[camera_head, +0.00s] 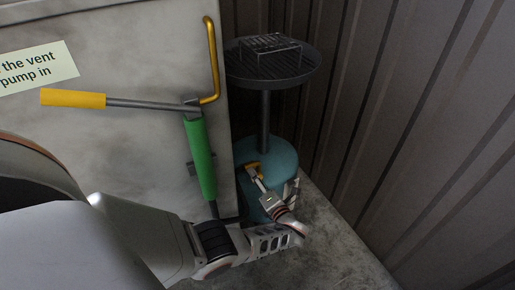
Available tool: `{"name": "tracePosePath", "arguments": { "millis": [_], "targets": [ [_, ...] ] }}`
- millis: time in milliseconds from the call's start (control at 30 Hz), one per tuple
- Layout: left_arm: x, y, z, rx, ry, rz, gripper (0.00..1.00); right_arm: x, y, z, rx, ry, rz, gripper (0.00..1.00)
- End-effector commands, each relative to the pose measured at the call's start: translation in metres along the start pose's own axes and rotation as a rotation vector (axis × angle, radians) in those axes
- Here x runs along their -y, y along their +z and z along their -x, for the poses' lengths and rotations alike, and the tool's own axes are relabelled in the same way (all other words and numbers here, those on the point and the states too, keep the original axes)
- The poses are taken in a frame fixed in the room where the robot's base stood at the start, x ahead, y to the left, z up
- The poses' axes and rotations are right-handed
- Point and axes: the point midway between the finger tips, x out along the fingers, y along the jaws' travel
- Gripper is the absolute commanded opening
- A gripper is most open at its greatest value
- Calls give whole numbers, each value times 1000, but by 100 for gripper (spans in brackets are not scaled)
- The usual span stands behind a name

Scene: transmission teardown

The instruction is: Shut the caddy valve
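The caddy is a teal tank (275,157) with a dark post and a round black pan (263,68) on top. It stands on the floor in the corner, right of the pale cabinet. A small yellow piece (252,170), which may be the valve handle, shows at the front of the tank. My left arm comes in from the left and bends back toward the tank. My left gripper (256,177) is at the tank front, right by the yellow piece. It is too small to tell whether its fingers are closed or touching. My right gripper is not in view.
A pale cabinet (130,140) with a label (36,68) fills the left. On its side is a green cylinder (201,158) with a yellow-gripped lever (73,98) and a bent yellow pipe (213,60). A corrugated wall (400,110) closes the right. Bare floor (330,240) lies at lower right.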

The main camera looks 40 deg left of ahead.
Motion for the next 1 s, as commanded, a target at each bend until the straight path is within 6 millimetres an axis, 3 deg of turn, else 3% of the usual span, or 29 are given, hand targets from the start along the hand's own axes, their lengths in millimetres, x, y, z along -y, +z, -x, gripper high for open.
{"name": "tracePosePath", "arguments": {
  "millis": [300,467,800,1000],
  "targets": [
    [0,0,1,0,1,1,48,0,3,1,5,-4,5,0],
    [0,0,12,1,-1,2,48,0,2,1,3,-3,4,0],
    [0,0,79,-1,-3,1,48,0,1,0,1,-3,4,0],
    [0,0,109,0,-2,1,48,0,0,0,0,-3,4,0]
  ]
}}
